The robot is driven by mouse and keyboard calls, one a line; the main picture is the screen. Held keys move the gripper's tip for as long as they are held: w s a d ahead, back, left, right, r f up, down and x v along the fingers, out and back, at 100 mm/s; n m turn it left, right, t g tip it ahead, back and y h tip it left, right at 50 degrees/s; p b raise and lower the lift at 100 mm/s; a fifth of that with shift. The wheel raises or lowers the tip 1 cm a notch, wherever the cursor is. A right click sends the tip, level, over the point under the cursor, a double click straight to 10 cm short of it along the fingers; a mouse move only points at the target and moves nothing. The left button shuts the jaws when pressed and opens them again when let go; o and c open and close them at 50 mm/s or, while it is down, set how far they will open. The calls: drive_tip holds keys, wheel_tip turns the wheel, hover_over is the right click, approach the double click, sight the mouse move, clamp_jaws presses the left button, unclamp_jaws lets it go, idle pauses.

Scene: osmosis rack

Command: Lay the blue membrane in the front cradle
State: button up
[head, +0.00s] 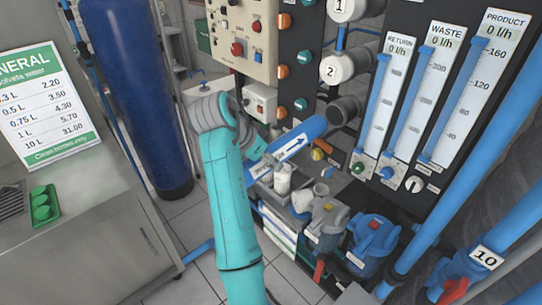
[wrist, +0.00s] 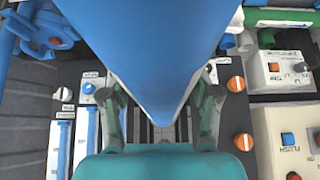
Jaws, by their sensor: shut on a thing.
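The blue membrane (head: 292,148) is a blue tube with a white arrow label, tilted up to the right in the head view. In the wrist view the membrane (wrist: 150,45) fills the upper middle, its end pointing toward my palm. My gripper (wrist: 165,97) is shut on it, with one finger on each side. In the head view my teal arm reaches up to the tube's lower left end and partly hides the grip. I cannot tell which part is the front cradle. A white cylinder (head: 282,180) and a pale round fitting (head: 303,200) stand below the tube.
A dark panel with flow meters (head: 462,85) stands at the right. White caps (head: 337,68) and a dark round port (head: 349,109) are close to the tube's upper end. A tall blue tank (head: 135,95) stands at the left. Floor shows between.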

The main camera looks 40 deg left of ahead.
sight(252, 167)
drive_tip(key=shift+s+a, duration=0.2)
drive_tip(key=shift+s, duration=2.15)
drive_tip(key=a+n+y, duration=0.1)
drive_tip(key=n, duration=0.1)
drive_tip(key=a+f+n+y, duration=0.1)
drive_tip(key=n, duration=0.1)
drive_tip(key=shift+w+a, duration=0.1)
drive_tip(key=shift+a, duration=0.05)
drive_tip(key=a+f+n+g+y, duration=0.3)
drive_tip(key=a+n+g+y, duration=0.2)
drive_tip(key=n, duration=0.9)
drive_tip(key=a+g, duration=0.1)
drive_tip(key=a, duration=0.1)
drive_tip(key=shift+w+a, duration=0.3)
drive_tip(key=shift+a, duration=0.05)
